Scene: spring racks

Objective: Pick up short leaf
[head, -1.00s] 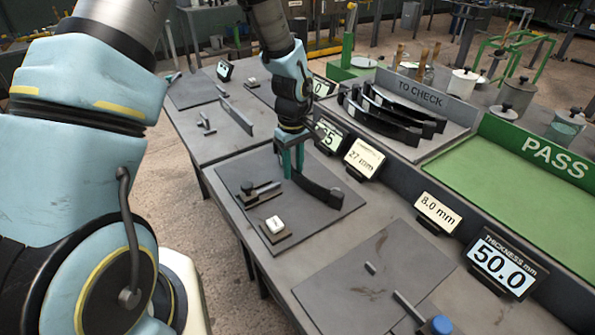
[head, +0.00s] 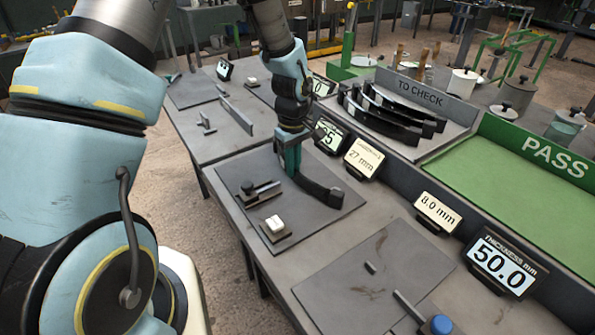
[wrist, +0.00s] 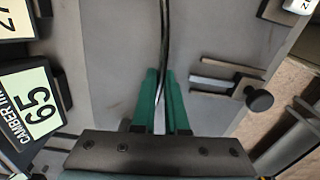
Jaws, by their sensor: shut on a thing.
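A short dark curved leaf (head: 318,190) stands on edge on the grey plate of the middle station in the head view. My gripper (head: 291,160) is over the leaf's far end, pointing down, with its green fingers shut on it. In the wrist view the leaf (wrist: 165,40) runs up from between the green fingers of my gripper (wrist: 162,95). I cannot tell whether the leaf touches the plate or is slightly above it.
Several longer dark leaves (head: 385,115) lie in the TO CHECK rack. A green PASS tray (head: 480,165) is at the right. A clamp gauge (head: 258,192) and a white button (head: 275,224) are beside the leaf. Displays, including one reading 27 mm (head: 364,158), line the back.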

